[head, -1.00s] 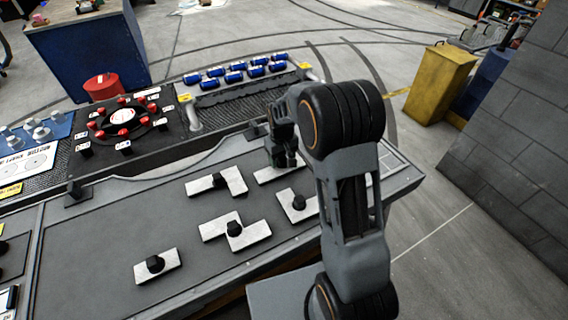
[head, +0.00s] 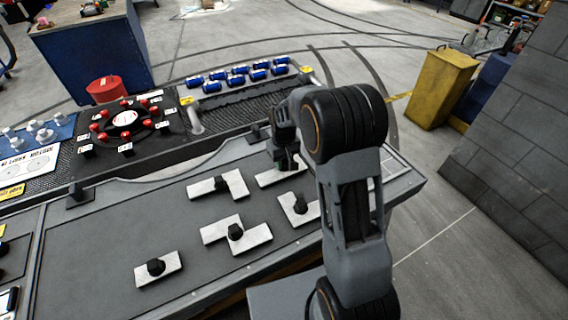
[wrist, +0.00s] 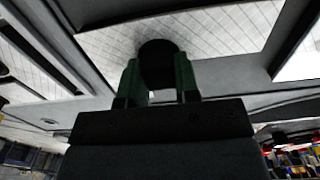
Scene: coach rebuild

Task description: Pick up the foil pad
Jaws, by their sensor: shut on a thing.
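Several flat silver foil pads with black knobs lie on the grey bench top. One foil pad (head: 268,181) at the back right is partly hidden by my arm and gripper. My gripper (head: 286,163) is down at this pad. In the wrist view, my gripper's green fingers (wrist: 158,82) stand on both sides of the pad's round black knob (wrist: 159,62) and are shut on it. The silver quilted face of the pad (wrist: 220,28) spreads around the knob. I cannot tell whether the pad is clear of the bench.
Other foil pads lie close by: a stepped one (head: 257,235), an L-shaped one (head: 313,216), one behind (head: 238,183) and a small one (head: 174,264). A rack of blue cylinders (head: 236,78) stands behind.

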